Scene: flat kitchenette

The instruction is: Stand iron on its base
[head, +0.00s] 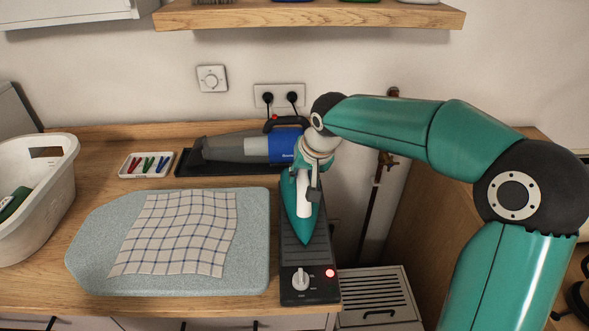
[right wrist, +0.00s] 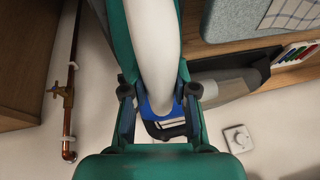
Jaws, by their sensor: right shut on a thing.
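The iron (head: 289,205) has a teal body and a white handle, and is over the long dark base (head: 299,262) at the counter's right end. Its pointed tip faces the front of the counter. I cannot tell whether it touches the base. My right gripper (head: 313,177) reaches it from behind and is shut on the white handle. In the right wrist view the fingers of my right gripper (right wrist: 158,92) sit on both sides of the handle (right wrist: 158,40). The base has a white knob and a lit red lamp at its front. My left gripper is out of view.
A pale blue ironing pad (head: 255,250) with a checked cloth (head: 180,232) lies left of the base. A grey and blue handheld appliance (head: 235,149) lies behind. A tray of coloured pegs (head: 146,165) and a white basket (head: 40,215) stand left. Sockets (head: 280,97) are on the wall.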

